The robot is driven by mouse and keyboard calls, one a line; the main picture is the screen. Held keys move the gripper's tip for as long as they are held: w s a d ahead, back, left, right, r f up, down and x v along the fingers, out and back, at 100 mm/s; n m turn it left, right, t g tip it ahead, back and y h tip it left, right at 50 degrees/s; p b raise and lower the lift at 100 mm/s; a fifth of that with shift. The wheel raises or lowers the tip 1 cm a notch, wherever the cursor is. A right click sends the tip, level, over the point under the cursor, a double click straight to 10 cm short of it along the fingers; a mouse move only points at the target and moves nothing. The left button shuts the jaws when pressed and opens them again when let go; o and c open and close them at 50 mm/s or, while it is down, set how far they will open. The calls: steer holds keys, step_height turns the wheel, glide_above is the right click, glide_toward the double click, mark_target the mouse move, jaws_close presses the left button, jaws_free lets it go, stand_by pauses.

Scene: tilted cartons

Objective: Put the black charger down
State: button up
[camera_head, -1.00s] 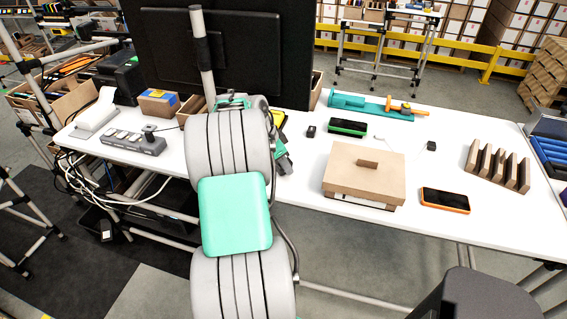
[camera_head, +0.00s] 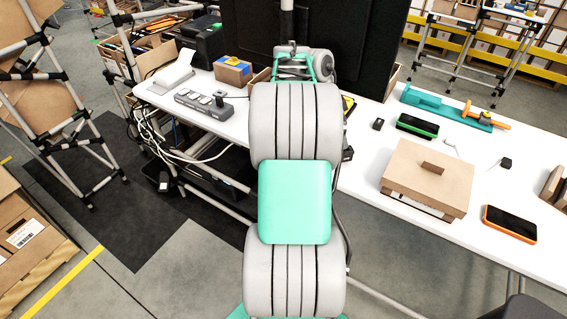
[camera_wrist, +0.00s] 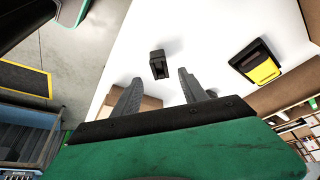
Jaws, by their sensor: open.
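A small black block (camera_wrist: 158,64), which looks like the black charger, sits on the white table in the wrist view. It lies just beyond the fingertips of my gripper (camera_wrist: 160,78), in line with the gap between them. The two dark fingers are apart with nothing between them, and the block appears free of both. In the head view my arm hides most of my gripper. A small black block (camera_head: 378,124) shows on the table (camera_head: 375,185) right of my arm; I cannot tell for sure that it is the same one.
A yellow and black device (camera_wrist: 263,68) lies right of the block in the wrist view. In the head view, a cardboard box (camera_head: 428,178), a green-edged device (camera_head: 417,126), an orange-edged phone (camera_head: 510,223) and a black cube with cable (camera_head: 505,162) occupy the table's right part.

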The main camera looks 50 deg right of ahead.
steer(key=w+a+r+n+t, duration=0.3)
steer(key=w+a+n, duration=0.7)
steer(key=a, duration=0.6)
steer(key=s+a+f+n+t+y, duration=0.1)
steer(key=a+n, duration=0.6)
steer(key=a, duration=0.8)
steer(key=s+a+f+n+t+y, duration=0.1)
steer(key=a+n+t+y, duration=0.1)
steer(key=a+n, duration=0.6)
steer(key=a, duration=0.7)
steer(key=shift+s+a+f+y, duration=0.15)
steer(key=shift+s+a+y, duration=0.15)
steer(key=shift+a, duration=0.1)
